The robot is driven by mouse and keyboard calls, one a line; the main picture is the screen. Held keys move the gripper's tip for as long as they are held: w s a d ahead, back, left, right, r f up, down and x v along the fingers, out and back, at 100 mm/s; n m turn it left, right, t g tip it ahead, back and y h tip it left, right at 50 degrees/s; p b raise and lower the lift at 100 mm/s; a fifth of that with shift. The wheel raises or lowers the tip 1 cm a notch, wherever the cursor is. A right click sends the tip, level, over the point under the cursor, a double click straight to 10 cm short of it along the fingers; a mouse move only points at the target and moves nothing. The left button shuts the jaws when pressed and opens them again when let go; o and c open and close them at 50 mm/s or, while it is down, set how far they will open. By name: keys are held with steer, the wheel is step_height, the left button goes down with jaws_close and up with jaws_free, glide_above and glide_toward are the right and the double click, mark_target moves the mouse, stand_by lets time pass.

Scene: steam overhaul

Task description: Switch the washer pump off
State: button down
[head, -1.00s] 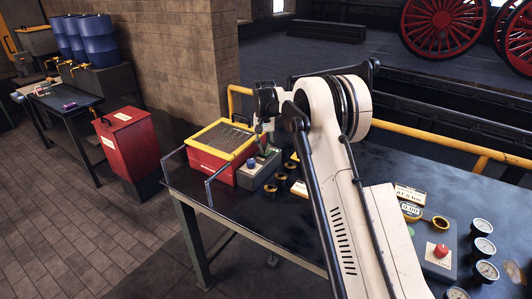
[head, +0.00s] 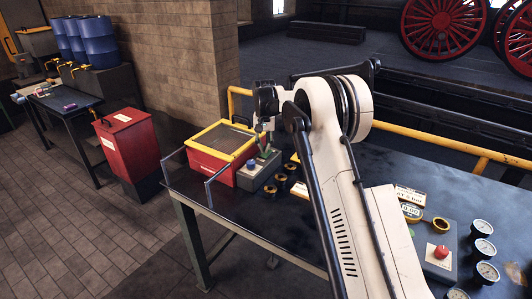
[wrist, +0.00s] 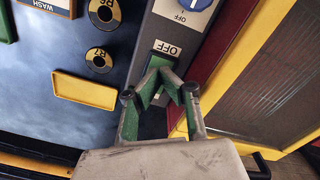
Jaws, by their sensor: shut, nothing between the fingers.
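The washer (head: 221,141) is a red box with a yellow-framed window at the bench's left end. A grey control box (head: 259,177) stands beside it and carries a blue knob (head: 250,163). In the wrist view the knob (wrist: 193,3) has an OFF label below it. My gripper (wrist: 168,78) is shut and empty, right over that green part. It points down at the control box in the head view (head: 264,150). Contact cannot be told.
Round yellow-and-black sockets (wrist: 100,60) and a yellow tray (wrist: 85,91) lie beside the control box. A clear guard (head: 207,180) stands at the bench's left edge. A panel with a red button (head: 441,252) and gauges (head: 481,228) are at the right.

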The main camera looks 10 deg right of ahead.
mark_target(265, 155)
steer(key=shift+r+p, duration=0.75)
steer(key=shift+r, duration=2.05)
steer(key=shift+s+r, duration=0.1)
steer(key=s+r+n+t+b, duration=0.1)
steer(key=s+r+t, duration=0.1)
steer(key=s+r, duration=0.8)
steer(key=s+r+t+b, duration=0.1)
steer(key=s+r+b, duration=0.1)
steer(key=s+r, duration=0.8)
steer(key=s+f+t, duration=0.1)
steer(key=s+f, duration=0.3)
steer(key=s, duration=0.6)
steer(key=s+f+n+t+b, duration=0.1)
steer(key=s+f, duration=0.3)
steer(key=s, duration=0.7)
steer(key=s+f+n+t+b, duration=0.1)
steer(key=s+f, duration=0.3)
steer(key=s, duration=0.7)
steer(key=shift+f+t, duration=0.4)
steer(key=shift+t, duration=0.2)
